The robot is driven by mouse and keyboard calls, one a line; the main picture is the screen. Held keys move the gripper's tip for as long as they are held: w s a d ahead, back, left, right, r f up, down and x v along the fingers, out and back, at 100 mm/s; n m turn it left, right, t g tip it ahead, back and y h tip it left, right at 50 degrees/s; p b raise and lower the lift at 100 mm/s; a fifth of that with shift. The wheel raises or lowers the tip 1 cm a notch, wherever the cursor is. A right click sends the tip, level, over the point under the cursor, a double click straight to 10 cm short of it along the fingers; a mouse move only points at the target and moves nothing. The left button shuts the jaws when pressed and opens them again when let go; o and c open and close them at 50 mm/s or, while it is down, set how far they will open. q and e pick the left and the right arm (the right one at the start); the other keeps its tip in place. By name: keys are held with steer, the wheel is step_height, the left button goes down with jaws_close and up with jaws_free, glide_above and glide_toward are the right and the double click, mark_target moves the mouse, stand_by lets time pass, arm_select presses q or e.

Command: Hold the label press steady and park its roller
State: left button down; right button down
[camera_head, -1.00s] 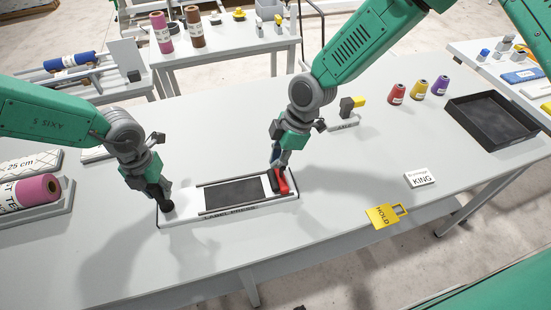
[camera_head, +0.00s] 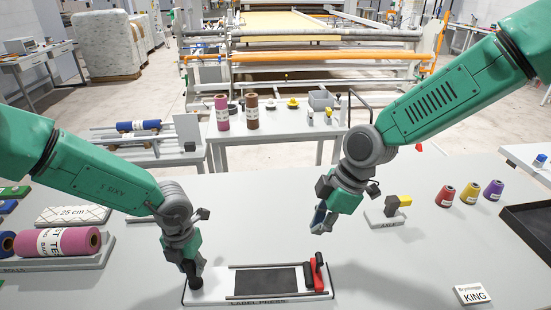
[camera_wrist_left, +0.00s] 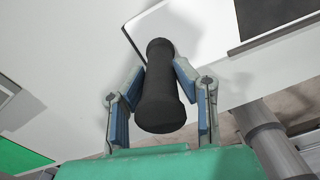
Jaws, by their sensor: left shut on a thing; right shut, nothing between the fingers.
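The label press (camera_head: 212,292) is a white board with a dark pad (camera_head: 265,282) between two rails, lying on the grey table. Its red roller (camera_head: 318,274) with a black handle sits at the right end of the rails. My left gripper (camera_head: 196,280) is shut on the black knob at the press's left end. In the left wrist view this black knob (camera_wrist_left: 160,90) stands between the blue-lined fingers. My right gripper (camera_head: 320,220) is shut and empty, raised above and behind the roller, apart from it.
A small stand with a yellow-tipped block (camera_head: 388,212) is right of my right gripper. Several thread cones (camera_head: 470,193) stand further right by a dark tray (camera_head: 530,222). A KING card (camera_head: 471,294) lies front right. A pink roll (camera_head: 62,242) lies at the left.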

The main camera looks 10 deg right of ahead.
arm_select(q)
steer(key=shift+s+a+f, duration=0.1)
steer(key=shift+s+f, duration=0.05)
steer(key=shift+f, duration=0.05)
steer(key=c, duration=1.2)
jaws_free()
steer(key=shift+o, duration=0.2)
steer(key=shift+w, duration=0.2)
